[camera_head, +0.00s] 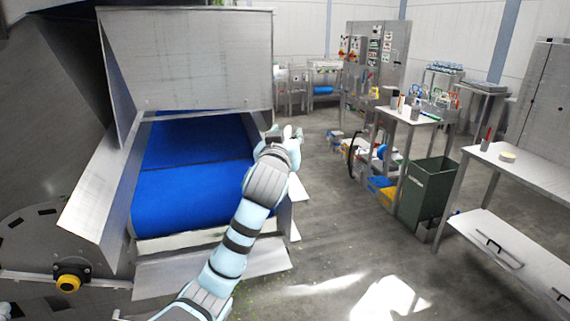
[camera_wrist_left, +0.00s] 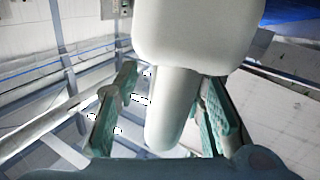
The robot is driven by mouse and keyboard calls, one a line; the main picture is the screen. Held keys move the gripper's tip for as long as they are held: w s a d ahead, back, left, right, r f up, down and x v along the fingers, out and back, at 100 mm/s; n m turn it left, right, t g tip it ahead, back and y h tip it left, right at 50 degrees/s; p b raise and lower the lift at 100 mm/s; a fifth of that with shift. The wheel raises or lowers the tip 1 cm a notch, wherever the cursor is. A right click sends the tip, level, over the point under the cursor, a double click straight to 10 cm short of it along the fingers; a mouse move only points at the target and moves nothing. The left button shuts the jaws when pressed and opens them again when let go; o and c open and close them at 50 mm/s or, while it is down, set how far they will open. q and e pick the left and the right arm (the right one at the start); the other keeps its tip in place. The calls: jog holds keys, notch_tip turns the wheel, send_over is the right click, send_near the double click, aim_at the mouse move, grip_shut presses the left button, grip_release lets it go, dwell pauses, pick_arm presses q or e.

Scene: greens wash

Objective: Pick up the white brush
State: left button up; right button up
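In the left wrist view, a white brush (camera_wrist_left: 172,110) with a broad body at the top and a narrower rounded handle fills the middle. The handle lies between the two teal fingers of my left gripper (camera_wrist_left: 168,112). The fingers are apart, with a visible gap between the left finger and the handle. The right finger is close to the handle; I cannot tell if it touches. In the head view, my left gripper (camera_head: 287,134) is beside the right edge of the blue belt, small and partly hidden by its own wrist.
The blue conveyor belt (camera_head: 195,180) with steel side walls stands left of my arm. A steel table (camera_head: 510,165) is at the right, with a green bin (camera_head: 424,195) beside it. A small work table (camera_head: 410,113) holds tools.

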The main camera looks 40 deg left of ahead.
pick_arm(q)
jog(key=shift+s+d+r, duration=0.1)
jog(key=shift+s, duration=0.05)
grip_shut()
